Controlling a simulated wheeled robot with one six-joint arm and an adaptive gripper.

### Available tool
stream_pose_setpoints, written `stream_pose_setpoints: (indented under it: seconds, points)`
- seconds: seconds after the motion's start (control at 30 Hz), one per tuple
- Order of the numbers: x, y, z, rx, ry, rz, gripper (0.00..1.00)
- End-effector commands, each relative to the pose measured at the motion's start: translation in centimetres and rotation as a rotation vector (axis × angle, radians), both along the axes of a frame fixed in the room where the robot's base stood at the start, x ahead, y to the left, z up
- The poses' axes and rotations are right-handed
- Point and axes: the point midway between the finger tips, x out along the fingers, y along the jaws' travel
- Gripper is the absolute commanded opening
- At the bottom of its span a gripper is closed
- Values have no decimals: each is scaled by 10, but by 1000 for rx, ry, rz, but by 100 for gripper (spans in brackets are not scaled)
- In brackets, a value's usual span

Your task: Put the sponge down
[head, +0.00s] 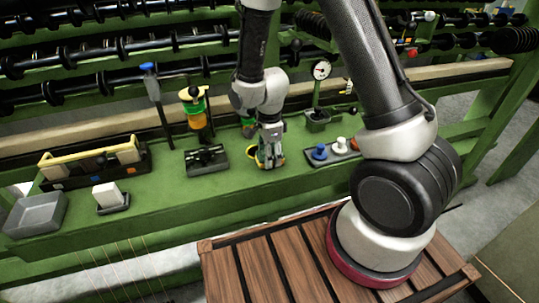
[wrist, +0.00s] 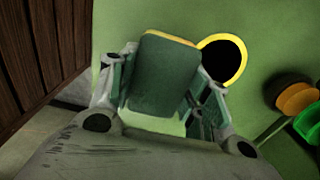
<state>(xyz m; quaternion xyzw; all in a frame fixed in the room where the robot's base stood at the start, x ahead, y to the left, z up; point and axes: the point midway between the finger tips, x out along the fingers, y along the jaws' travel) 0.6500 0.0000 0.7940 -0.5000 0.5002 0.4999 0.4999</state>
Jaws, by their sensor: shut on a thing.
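The sponge (wrist: 160,75), a dark green block with a yellow edge, is between the two fingers of my gripper (wrist: 160,92) in the wrist view. My gripper is shut on it. In the head view my gripper (head: 269,158) points down, low over the green bench (head: 225,183). The sponge is mostly hidden by the fingers there, and I cannot tell whether it touches the bench. A yellow-rimmed black round thing (wrist: 241,60) lies right beside the sponge; its yellow rim also shows in the head view (head: 252,157), left of the fingers.
Farther left are a white block (head: 107,194), a yellow-handled holder (head: 92,152) and a grey tray (head: 36,214). Blue and white knobs (head: 330,151) and a dial (head: 321,70) are at right.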

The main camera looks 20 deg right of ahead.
Motion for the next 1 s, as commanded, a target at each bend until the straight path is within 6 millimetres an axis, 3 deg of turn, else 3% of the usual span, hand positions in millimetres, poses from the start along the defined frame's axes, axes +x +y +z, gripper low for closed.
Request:
stream_pose_setpoints:
  seconds: [0.37, 0.4, 0.5, 0.83, 1.0]
  points:
    - [0, 0, -5, 0, 0, 0, 22]
    - [0, 0, -5, 0, 0, 0, 51]
    - [0, 0, -5, 0, -1, 0, 69]
    - [0, 0, -4, 0, -1, 0, 69]
    - [2, 1, 14, 2, -5, 0, 69]
